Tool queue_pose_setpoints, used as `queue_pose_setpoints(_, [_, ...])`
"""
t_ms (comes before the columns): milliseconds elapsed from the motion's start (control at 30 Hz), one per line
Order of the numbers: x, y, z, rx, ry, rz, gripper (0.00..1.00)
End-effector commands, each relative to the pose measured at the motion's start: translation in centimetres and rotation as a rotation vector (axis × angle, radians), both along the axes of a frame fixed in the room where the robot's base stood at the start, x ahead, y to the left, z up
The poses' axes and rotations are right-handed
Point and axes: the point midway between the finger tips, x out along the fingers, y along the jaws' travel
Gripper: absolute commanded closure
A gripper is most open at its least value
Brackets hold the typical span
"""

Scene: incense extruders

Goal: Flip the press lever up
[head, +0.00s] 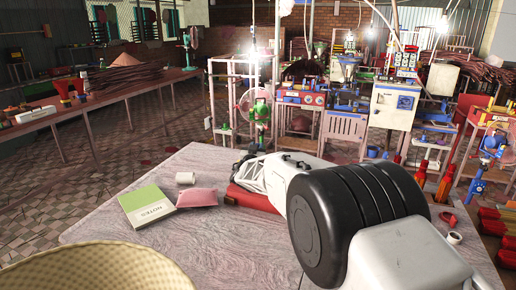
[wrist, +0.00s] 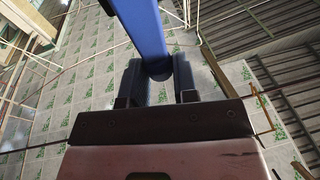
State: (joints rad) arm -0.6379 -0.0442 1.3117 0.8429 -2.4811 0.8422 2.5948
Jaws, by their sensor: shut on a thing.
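A blue bar (wrist: 146,38), which looks like the press lever, runs from the top of the wrist view down between the two dark fingers of my gripper (wrist: 158,70). The fingers are shut on its rounded end. In the head view, my arm covers most of the spot where it works. A red base (head: 252,199) shows on the table beneath my arm, and it may belong to the press. The rest of the press and the lever's pivot are hidden in the head view, so the lever's angle cannot be told.
A green notebook (head: 149,209), a pink packet (head: 198,197) and a small white roll (head: 185,178) lie on the table (head: 190,240) left of the red base. A woven basket (head: 95,270) fills the near left. A red ring (head: 448,218) and a white roll (head: 454,238) lie at right.

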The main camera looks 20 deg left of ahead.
Motion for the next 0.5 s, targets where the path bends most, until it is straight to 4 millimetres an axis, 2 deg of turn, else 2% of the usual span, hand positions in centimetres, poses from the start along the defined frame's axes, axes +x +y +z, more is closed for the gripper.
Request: queue_pose_setpoints(500, [-0.5,-0.1,-0.05,0.0,-0.043,-0.002,1.0])
